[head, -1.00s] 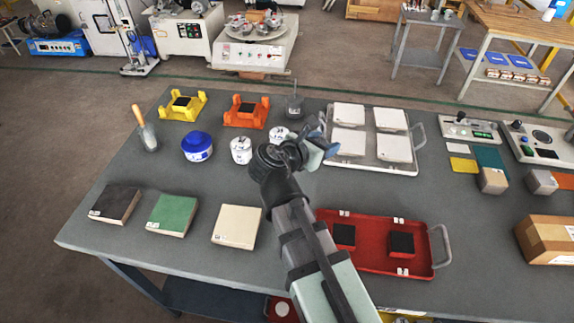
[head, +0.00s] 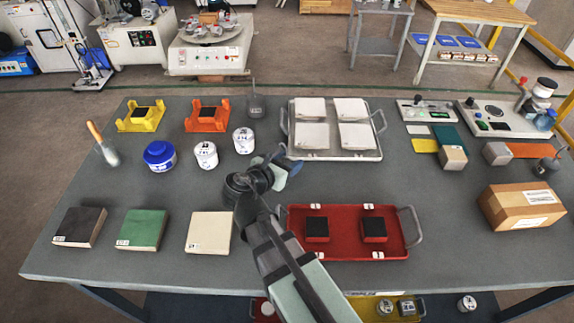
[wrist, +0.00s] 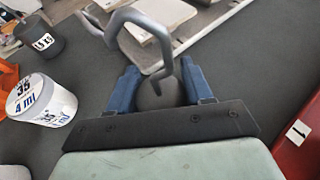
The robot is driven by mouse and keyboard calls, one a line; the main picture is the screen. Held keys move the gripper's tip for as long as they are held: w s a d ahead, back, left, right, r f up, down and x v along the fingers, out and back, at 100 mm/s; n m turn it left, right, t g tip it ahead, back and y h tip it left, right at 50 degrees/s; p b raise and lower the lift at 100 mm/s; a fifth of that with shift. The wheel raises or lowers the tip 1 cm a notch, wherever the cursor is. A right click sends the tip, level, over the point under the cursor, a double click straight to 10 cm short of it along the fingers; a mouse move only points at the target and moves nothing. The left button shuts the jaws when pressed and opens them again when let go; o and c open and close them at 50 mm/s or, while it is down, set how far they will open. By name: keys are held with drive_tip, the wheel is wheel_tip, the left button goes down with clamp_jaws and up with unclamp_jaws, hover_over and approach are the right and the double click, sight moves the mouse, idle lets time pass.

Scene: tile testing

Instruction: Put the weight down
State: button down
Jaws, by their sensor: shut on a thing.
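My gripper (head: 282,170) is near the middle of the table, just in front of the white tray's near left corner. In the wrist view its blue fingers (wrist: 158,85) are shut on a dark grey weight (wrist: 150,94) with a bent grey hook (wrist: 135,22). The weight's lower part is hidden, so I cannot tell whether it touches the table. In the head view my gripper hides most of it. Another dark hooked weight (head: 257,107) stands at the back, left of the white tray; it also shows in the wrist view (wrist: 42,44). A third (head: 548,166) stands at the far right.
Two white jars (head: 205,156) (head: 243,141) and a blue-lidded jar (head: 159,156) stand left of my gripper. The white tray (head: 330,155) holds several tiles. The red tray (head: 345,242) lies in front to the right. A cream block (head: 209,232) lies at front left.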

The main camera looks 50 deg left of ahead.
drive_tip(key=shift+f, duration=0.75)
drive_tip(key=shift+f, duration=0.15)
drive_tip(key=shift+c, duration=2.3)
unclamp_jaws()
drive_tip(key=shift+s+r, duration=0.2)
drive_tip(key=v, duration=1.1)
drive_tip(key=shift+s+d+r, duration=0.1)
drive_tip(key=shift+s+r, duration=0.1)
drive_tip(key=shift+s, duration=0.05)
